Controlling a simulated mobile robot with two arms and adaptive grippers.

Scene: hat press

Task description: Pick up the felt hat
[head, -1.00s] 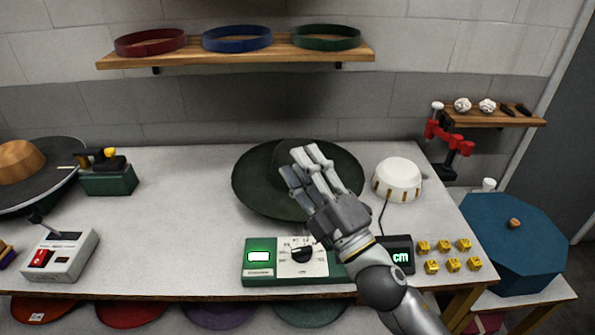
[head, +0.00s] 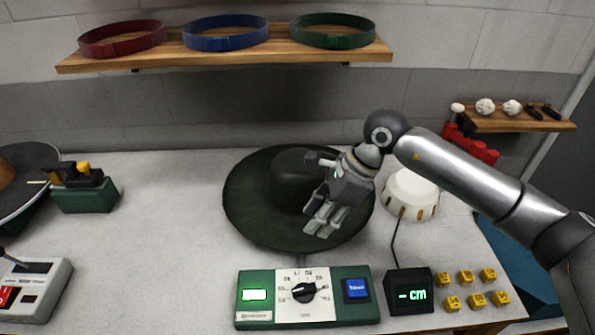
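The felt hat (head: 250,195) is dark green with a wide round brim and a raised crown. It lies brim down on the middle of the white table in the head view. My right gripper (head: 324,219) comes in from the right and is over the right side of the hat, beside the crown. Its fingers point down and toward the front, over the front right brim. They hide part of the crown and brim. I cannot tell whether they touch the hat or how far apart they are. My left gripper is not in view.
A green dial box (head: 255,313), a small "cm" display (head: 408,306) and several yellow cubes (head: 465,277) line the front. A white round block (head: 412,190) stands right of the hat, below my arm. A shelf (head: 230,57) with bands hangs behind.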

